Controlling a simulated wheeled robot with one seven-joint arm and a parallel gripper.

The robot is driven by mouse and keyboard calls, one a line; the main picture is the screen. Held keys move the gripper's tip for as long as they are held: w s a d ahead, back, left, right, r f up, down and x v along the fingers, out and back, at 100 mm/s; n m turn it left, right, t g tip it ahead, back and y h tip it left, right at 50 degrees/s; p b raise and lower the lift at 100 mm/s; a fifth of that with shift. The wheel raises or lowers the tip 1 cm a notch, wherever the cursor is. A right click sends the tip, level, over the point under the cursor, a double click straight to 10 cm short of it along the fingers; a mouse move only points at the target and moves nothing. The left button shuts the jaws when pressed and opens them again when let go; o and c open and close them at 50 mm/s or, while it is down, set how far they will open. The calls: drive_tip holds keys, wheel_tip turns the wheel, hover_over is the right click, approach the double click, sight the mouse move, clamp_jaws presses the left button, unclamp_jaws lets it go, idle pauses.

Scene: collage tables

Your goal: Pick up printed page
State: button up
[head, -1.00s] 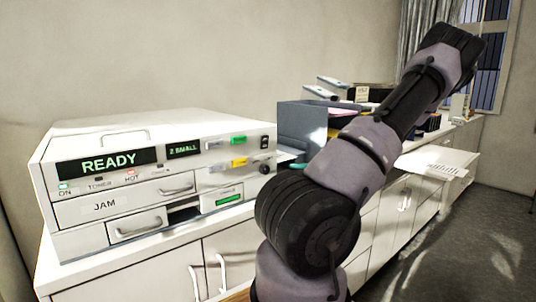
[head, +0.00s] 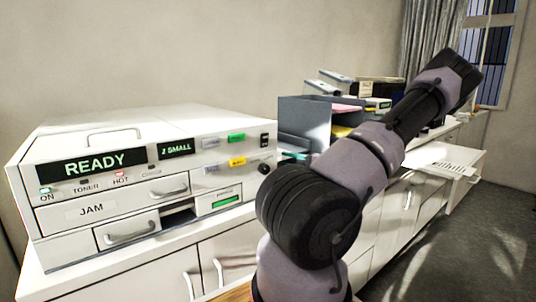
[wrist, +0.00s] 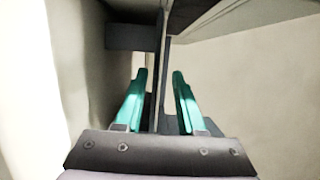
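I see no page that I can clearly tell is the printed one. A white sheet with dark marks (head: 455,168) lies on a white surface at the right of the head view. The white printer (head: 130,170) stands on the counter at left, with "READY" on its display and a dark slot in its lower front. My gripper (wrist: 158,72) has two teal fingers apart, with no page visible between them. Grey panels show beyond the fingers. In the head view a small teal piece (head: 295,155) shows right of the printer; I cannot tell if it is a fingertip.
A grey-blue letter tray (head: 303,118) with pink and yellow papers stands right of the printer. White cabinets (head: 240,258) with handles run under the counter (head: 35,285). Open grey floor (head: 480,250) is at right. A curtain and barred window are at the back.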

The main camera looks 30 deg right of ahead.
drive_tip(key=shift+w+a, duration=0.15)
drive_tip(key=shift+w, duration=0.3)
drive_tip(key=shift+c, duration=0.3)
clamp_jaws()
